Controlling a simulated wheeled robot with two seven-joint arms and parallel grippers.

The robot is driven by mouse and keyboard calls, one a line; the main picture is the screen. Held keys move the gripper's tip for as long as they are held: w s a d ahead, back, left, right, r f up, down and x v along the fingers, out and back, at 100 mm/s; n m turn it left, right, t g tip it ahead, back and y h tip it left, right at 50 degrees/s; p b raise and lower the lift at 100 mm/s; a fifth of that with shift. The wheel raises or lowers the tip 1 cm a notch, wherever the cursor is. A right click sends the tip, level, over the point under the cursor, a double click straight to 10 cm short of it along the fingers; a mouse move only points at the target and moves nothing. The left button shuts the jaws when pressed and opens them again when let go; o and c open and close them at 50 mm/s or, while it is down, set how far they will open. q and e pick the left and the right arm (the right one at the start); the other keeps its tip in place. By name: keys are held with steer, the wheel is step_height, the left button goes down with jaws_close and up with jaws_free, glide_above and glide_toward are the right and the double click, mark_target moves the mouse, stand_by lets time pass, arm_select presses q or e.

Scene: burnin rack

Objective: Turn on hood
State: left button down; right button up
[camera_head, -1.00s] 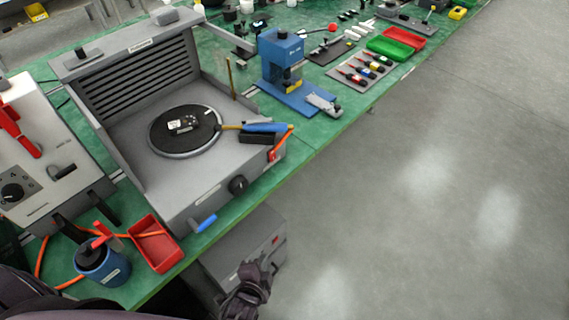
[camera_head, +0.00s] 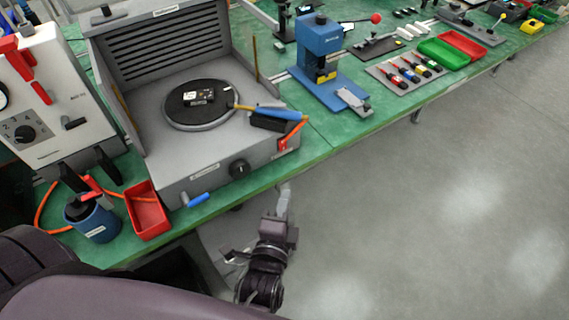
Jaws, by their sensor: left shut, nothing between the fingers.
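The hood (camera_head: 262,155) is a grey open-front box on the green bench, with a slatted back panel (camera_head: 160,50). Its front face carries a black knob (camera_head: 239,168) and a red part (camera_head: 283,145), perhaps a switch, near the right corner. I cannot tell whether the hood is on. My left gripper (camera_head: 284,192) is shut and empty, below and in front of the hood's front face, just off the bench edge and apart from the hood. My right gripper is not in view.
A round black plate (camera_head: 201,115) holds a small board, with a blue-handled tool (camera_head: 275,113) beside it. A red tray (camera_head: 147,215), blue pot (camera_head: 92,222) and grey instrument (camera_head: 55,100) stand left; a blue press (camera_head: 322,50) stands right. The floor at right is clear.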

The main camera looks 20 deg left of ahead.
arm_select(q)
steer(key=p, duration=0.1)
glide_toward(286, 147)
steer(key=w+d, duration=0.3)
steer(key=w, duration=0.1)
steer(key=shift+w+a+f, duration=0.1)
steer(key=shift+w+a, duration=0.25)
steer(key=shift+a, duration=0.25)
steer(key=shift+w+a+f, duration=0.1)
steer(key=shift+w+a, duration=0.3)
steer(key=shift+a, duration=0.2)
steer(key=shift+w+a+f+p, duration=0.15)
steer(key=shift+w+a+p, duration=0.15)
steer(key=shift+a, duration=0.2)
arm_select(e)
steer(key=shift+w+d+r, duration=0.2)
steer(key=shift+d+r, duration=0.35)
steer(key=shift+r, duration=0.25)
arm_select(q)
steer(key=shift+w+a+f+m+t, duration=0.1)
steer(key=shift+w+a+m+t, duration=0.1)
steer(key=shift+m+t, duration=0.1)
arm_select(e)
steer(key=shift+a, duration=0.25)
arm_select(q)
steer(key=shift+s, duration=0.1)
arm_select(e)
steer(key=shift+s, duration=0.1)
